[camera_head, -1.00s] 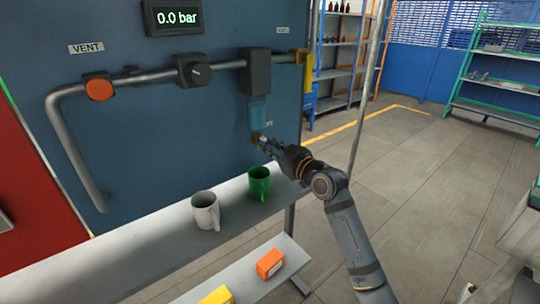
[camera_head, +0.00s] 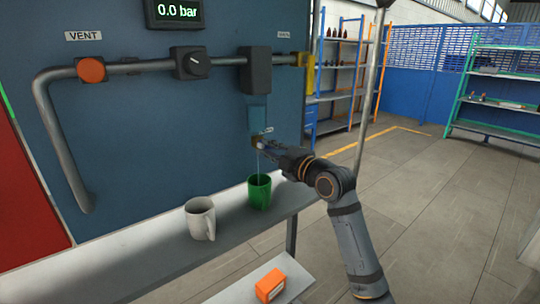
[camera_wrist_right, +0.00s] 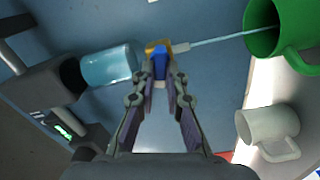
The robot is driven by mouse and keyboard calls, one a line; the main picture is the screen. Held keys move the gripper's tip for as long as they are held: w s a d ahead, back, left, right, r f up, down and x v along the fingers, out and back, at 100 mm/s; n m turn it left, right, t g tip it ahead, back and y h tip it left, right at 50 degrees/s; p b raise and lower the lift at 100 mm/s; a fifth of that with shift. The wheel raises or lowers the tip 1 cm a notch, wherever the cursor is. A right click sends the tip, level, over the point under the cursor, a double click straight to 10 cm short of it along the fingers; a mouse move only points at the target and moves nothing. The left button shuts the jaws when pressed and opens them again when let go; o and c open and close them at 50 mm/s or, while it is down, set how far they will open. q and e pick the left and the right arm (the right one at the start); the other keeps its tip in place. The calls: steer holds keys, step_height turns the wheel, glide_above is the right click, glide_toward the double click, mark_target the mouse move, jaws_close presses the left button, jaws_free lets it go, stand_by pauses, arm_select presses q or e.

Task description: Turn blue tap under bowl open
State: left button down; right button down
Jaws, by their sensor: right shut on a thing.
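The blue tap (camera_wrist_right: 159,64) sits below the clear bowl of light blue liquid (camera_wrist_right: 108,66), on a brass-coloured fitting. The bowl also shows under the dark block on the pipe in the head view (camera_head: 257,112). My right gripper (camera_head: 262,147) is at the tap, its fingers shut on the blue tap, as the right wrist view (camera_wrist_right: 160,78) shows. A thin stream of liquid runs from the fitting into the green mug (camera_head: 259,191) below. In the head view the gripper hides most of the tap. My left gripper is in neither view.
A white mug (camera_head: 200,218) stands left of the green mug on the grey shelf (camera_head: 130,262). An orange box (camera_head: 270,285) lies on a lower shelf. The pipe carries an orange knob (camera_head: 91,69) and a black knob (camera_head: 190,63). The display (camera_head: 175,13) reads 0.0 bar.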

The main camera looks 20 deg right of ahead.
steer(key=shift+f+n+b, duration=0.2)
steer(key=shift+n+b, duration=0.4)
steer(key=shift+n, duration=0.9)
steer(key=c, duration=1.4)
jaws_free()
steer(key=shift+r, duration=0.1)
steer(key=shift+s, duration=0.1)
steer(key=shift+v, duration=3.65)
